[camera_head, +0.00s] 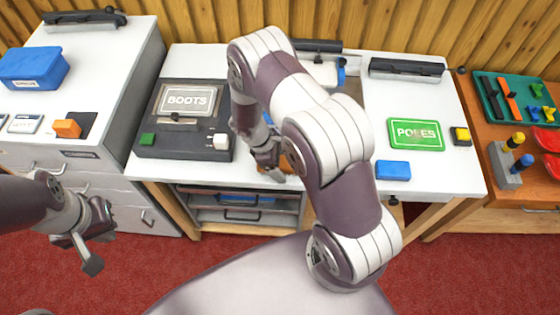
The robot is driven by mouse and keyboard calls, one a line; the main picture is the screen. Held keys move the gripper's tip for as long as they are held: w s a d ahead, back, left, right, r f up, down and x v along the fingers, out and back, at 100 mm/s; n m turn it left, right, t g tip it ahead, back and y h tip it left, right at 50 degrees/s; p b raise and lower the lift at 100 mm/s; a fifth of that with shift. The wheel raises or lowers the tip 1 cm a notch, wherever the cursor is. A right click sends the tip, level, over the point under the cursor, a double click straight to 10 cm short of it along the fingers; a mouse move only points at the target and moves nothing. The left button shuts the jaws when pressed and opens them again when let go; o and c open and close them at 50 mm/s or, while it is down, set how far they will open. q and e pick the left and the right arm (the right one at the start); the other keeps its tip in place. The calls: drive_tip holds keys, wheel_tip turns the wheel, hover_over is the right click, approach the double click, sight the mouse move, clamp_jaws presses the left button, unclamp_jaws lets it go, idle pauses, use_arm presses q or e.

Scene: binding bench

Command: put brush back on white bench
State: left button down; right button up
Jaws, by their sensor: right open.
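The white bench (440,95) stands ahead, in the middle of the view. My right gripper (270,168) is open over its front edge, left of centre. A small orange thing (287,163) shows beside the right gripper, mostly hidden by the gripper and arm. I cannot tell whether it is the brush, and I make out no other clear brush. My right arm hides the middle of the bench. My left gripper (98,247) is at lower left over the red floor, away from the bench, its fingers apart and empty.
A dark device with a BOOTS plate (187,100) stands on the bench's left, a green POKES plate (416,134) and a blue block (393,170) on its right. A white cabinet (110,95) is at left, a wooden table (530,188) at right. Bare white bench lies near the right front.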

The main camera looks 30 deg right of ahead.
drive_tip(key=shift+r, duration=0.35)
drive_tip(key=b+v, duration=0.1)
drive_tip(key=v, duration=1.1)
drive_tip(key=s+a+r+m+t+y, duration=0.1)
drive_tip(key=s+r+m+t+y, duration=0.2)
drive_tip(key=s+r+m, duration=0.6)
drive_tip(key=s+m+y, duration=0.1)
drive_tip(key=s+m, duration=0.1)
drive_tip(key=shift+a+m+t, duration=0.2)
drive_tip(key=shift+m+t, duration=0.1)
drive_tip(key=shift+t, duration=0.1)
drive_tip(key=shift+s+r, duration=0.1)
drive_tip(key=shift+s, duration=0.15)
drive_tip(key=shift+w, duration=0.1)
